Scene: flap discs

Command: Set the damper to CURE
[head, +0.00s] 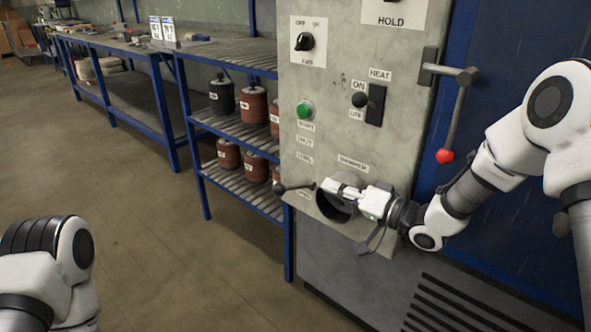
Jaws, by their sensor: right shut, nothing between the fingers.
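My left gripper is out of view.
The panel (342,110) carries a fan knob (305,41), green button (305,109) and heat switch (375,105). A red-tipped door handle (445,156) hangs at right. Blue racks (205,117) with wrapped stacks stand at left. The floor (150,225) is clear.

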